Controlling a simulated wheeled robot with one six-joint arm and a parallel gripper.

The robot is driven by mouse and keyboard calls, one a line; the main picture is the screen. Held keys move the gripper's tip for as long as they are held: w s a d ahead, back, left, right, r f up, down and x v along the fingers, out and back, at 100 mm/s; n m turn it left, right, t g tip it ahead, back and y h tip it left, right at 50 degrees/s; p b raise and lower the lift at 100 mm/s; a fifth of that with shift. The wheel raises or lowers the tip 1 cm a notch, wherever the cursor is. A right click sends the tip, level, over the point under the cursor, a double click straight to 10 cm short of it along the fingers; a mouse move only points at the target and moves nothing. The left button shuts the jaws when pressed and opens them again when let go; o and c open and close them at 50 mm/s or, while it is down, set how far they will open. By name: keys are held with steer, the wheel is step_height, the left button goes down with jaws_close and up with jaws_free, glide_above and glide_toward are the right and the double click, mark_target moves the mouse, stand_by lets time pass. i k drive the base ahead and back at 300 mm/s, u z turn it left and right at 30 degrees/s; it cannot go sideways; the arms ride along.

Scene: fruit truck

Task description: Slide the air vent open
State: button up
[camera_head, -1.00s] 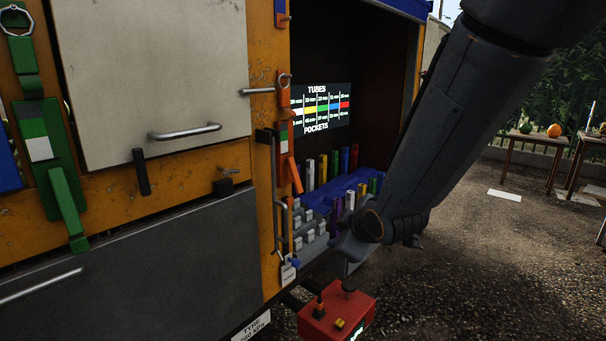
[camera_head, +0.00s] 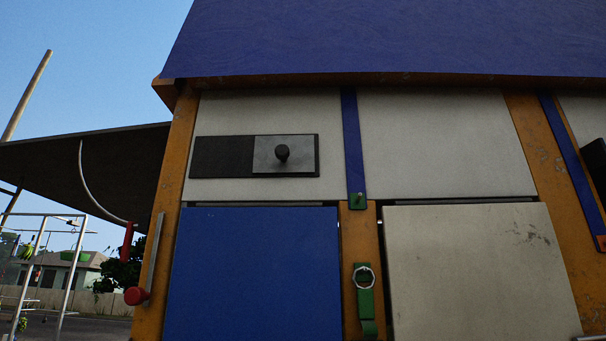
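The air vent (camera_head: 222,156) is a dark, wide rectangle high on the truck's left white panel. A grey sliding plate (camera_head: 298,155) covers its right part. A round black knob (camera_head: 282,153) stands out from the middle of that plate. The left part of the vent shows as a black, slatted-looking surface. My gripper is not in view.
A blue awning (camera_head: 390,40) hangs over the panels. Below the vent is a blue door (camera_head: 252,275), with a cream door (camera_head: 475,270) to its right. A green latch (camera_head: 366,300) sits between them. A lever with a red knob (camera_head: 137,296) stands at the left edge.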

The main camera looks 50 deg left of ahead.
mark_target(273, 154)
steer(key=u, duration=0.25)
steer(key=k, duration=0.2)
steer(key=u, duration=1.8)
steer(key=k, duration=0.5)
steer(key=u, duration=1.55)
steer(key=i, duration=0.95)
steer(key=z, duration=2)
